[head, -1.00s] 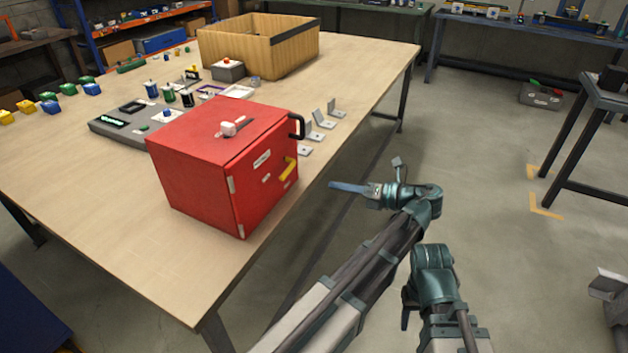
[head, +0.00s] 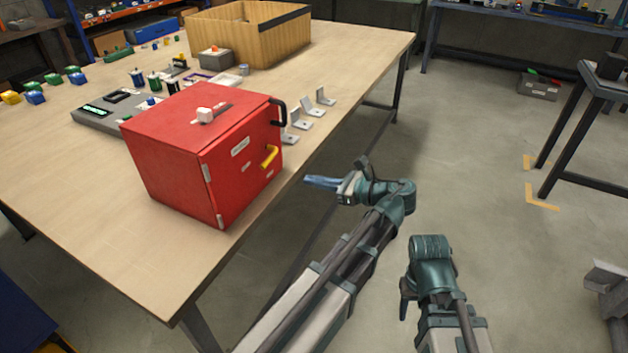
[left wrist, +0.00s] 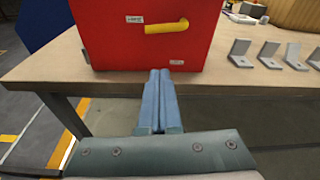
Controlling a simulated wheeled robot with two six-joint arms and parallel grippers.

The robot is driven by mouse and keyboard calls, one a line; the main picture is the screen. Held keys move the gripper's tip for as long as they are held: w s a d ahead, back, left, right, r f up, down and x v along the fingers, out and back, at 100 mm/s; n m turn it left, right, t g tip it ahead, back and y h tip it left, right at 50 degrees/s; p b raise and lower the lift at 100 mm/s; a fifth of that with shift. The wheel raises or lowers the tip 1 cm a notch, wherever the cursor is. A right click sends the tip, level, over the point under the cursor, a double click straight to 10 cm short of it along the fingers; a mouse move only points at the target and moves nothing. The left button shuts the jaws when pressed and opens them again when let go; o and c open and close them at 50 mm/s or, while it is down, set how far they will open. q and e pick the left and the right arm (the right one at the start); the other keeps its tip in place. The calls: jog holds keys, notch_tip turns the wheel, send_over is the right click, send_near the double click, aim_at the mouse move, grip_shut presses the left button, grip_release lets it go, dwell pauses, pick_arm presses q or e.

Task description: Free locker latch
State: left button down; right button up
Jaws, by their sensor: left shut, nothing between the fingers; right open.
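The red locker (head: 170,160) stands on the wooden table near its right edge, its door side facing my arms. The yellow latch also shows in the left wrist view (left wrist: 167,27), lying roughly level. My left gripper (head: 308,181) is shut and empty, off the table edge and apart from the door; its fingers (left wrist: 158,75) point toward the door below the latch. My right gripper (head: 404,310) hangs low at the right; its fingers are mostly hidden.
The table edge (head: 245,250) lies between my arms and the locker. Metal angle brackets (head: 312,108) stand beyond the locker. A white-and-grey item (head: 206,115) lies on its top. A wooden bin (head: 235,38) is at the back.

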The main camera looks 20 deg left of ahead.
aim_at(269, 162)
pick_arm(q)
jog(key=a+r+p, duration=0.1)
jog(key=a, duration=0.9)
jog(key=shift+w, duration=0.35)
jog(key=shift+a+r+p, duration=0.2)
jog(key=shift+r+p, duration=0.55)
jog(key=shift+p, duration=0.1)
jog(key=shift+f, duration=0.1)
